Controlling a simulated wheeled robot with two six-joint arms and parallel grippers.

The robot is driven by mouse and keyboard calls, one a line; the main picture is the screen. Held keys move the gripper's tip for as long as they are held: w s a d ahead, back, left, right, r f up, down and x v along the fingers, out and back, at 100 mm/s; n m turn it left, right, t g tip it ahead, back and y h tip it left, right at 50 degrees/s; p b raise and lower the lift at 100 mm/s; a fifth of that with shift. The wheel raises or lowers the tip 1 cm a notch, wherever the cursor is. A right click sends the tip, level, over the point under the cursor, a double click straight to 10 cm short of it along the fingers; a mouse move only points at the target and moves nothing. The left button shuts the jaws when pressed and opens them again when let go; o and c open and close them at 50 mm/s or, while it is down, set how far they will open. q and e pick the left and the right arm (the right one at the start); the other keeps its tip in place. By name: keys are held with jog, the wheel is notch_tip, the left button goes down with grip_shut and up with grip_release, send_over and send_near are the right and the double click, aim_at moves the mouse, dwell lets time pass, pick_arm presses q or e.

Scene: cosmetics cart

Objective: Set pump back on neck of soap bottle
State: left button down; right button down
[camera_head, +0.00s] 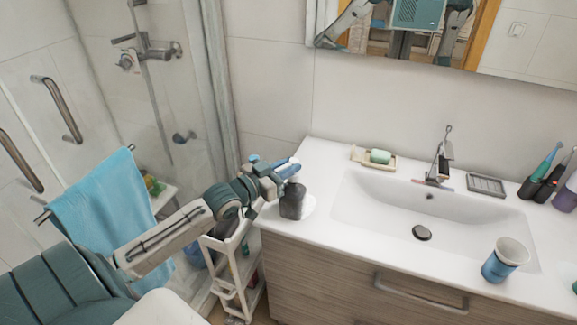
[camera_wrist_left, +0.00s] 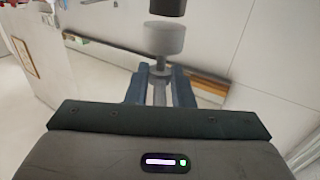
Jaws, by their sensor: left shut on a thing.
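My left gripper (camera_head: 287,169), with blue fingers, is just above the bottle. In the left wrist view the left gripper (camera_wrist_left: 160,87) is shut on the grey pump (camera_wrist_left: 164,40), whose narrow part lies between the fingers. The pump's wider grey part shows beyond the fingertips. A dark piece (camera_wrist_left: 166,7) is at the top edge there; I cannot tell what it is. The bottle's neck is hidden in the head view. My right gripper is not directly in view.
A white cart (camera_head: 228,270) stands below my left arm. A blue towel (camera_head: 100,205) hangs at left.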

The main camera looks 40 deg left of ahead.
pick_arm(q)
jog(key=shift+f, duration=0.15)
dwell(0.6)
jog(key=shift+a, duration=0.1)
jog(key=shift+f, duration=0.2)
dwell(0.9)
jog(key=shift+f+b, duration=0.45)
jog(key=shift+b, duration=0.25)
jog(key=shift+f+b, duration=0.3)
dwell(0.5)
jog(key=c, duration=1.2)
grip_release()
